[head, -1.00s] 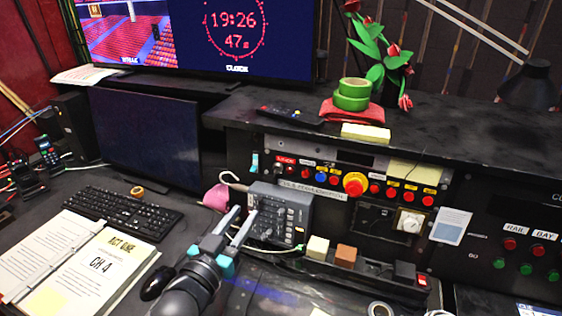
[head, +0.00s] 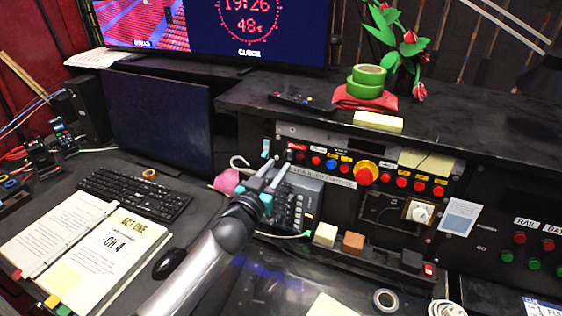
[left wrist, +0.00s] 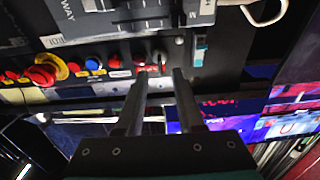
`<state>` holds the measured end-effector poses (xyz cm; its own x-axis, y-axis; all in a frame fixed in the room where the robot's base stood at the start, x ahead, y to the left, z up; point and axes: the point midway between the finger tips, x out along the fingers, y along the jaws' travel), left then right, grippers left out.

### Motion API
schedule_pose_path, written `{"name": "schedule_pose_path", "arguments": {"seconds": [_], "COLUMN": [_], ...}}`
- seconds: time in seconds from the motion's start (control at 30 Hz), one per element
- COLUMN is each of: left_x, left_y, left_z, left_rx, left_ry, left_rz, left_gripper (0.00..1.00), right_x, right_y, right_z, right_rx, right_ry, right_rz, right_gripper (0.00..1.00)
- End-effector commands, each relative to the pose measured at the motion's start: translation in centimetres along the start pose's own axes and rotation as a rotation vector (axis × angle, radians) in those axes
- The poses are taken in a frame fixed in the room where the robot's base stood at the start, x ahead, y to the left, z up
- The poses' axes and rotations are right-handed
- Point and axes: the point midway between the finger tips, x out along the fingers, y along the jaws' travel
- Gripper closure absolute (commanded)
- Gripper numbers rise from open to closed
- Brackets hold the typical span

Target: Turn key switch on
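The key switch (left wrist: 160,60) appears as a small dark and metallic fitting on the black panel, near a red label. In the left wrist view it lies in the gap between my fingertips, beyond them. My left gripper (head: 278,165) is open, its two grey fingers pointing at the left end of the button row. It also shows in the left wrist view (left wrist: 161,76), with nothing held between the fingers. In the head view the fingers partly hide the switch, and its turned position is too small to tell. My right gripper is not in view.
A cyan toggle (head: 266,147) is just left of the fingers. A grey control box (head: 300,190) stands below them. Red and blue buttons (head: 330,164) and a larger red-orange button (head: 366,173) run to the right. The shelf (head: 240,95) overhangs the panel.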

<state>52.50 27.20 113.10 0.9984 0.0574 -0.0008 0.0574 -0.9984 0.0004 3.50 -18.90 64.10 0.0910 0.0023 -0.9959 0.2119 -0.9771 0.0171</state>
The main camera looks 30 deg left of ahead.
Motion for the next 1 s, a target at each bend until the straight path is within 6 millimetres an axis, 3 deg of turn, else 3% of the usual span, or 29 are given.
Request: {"name": "schedule_pose_path", "arguments": {"seconds": [0.3, 0.67, 1.0], "left_x": [3.0, 3.3, 3.3], "left_y": [0.0, 0.0, 0.0], "left_z": [0.0, 0.0, 0.0], "left_rx": [0.000, 0.001, 0.000], "left_ry": [0.001, 0.001, 0.000], "left_rz": [0.001, 0.001, 0.001], "left_gripper": [0.63, 0.63, 0.99], "right_x": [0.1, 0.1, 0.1], "right_y": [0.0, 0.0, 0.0], "right_z": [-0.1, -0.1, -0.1], "right_rx": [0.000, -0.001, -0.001], "right_ry": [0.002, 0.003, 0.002], "right_rz": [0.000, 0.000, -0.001], "right_gripper": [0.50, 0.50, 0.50]}}
